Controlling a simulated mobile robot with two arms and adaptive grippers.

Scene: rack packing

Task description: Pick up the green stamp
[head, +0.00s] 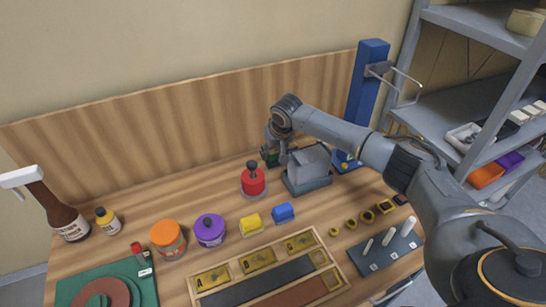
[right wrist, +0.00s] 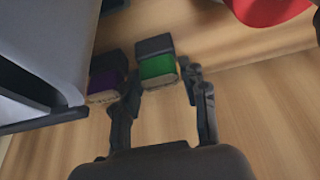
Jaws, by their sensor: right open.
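The green stamp (right wrist: 157,66) has a black top and a green body, and stands near the back of the table. In the right wrist view it sits just ahead of and between the two fingers of my right gripper (right wrist: 162,82). The fingers are open and do not visibly grip it. In the head view my right gripper (head: 276,152) is low over the stamp and mostly hides it. A purple stamp (right wrist: 104,84) stands beside it, partly covered by the gripper's left finger. My left gripper is out of view.
A grey box-like device (head: 308,170) stands close to the right of my gripper. A red bottle (head: 253,182) stands in front at the left. A wooden tray (head: 262,240) lies nearer the front. The wooden back panel (head: 180,130) rises behind.

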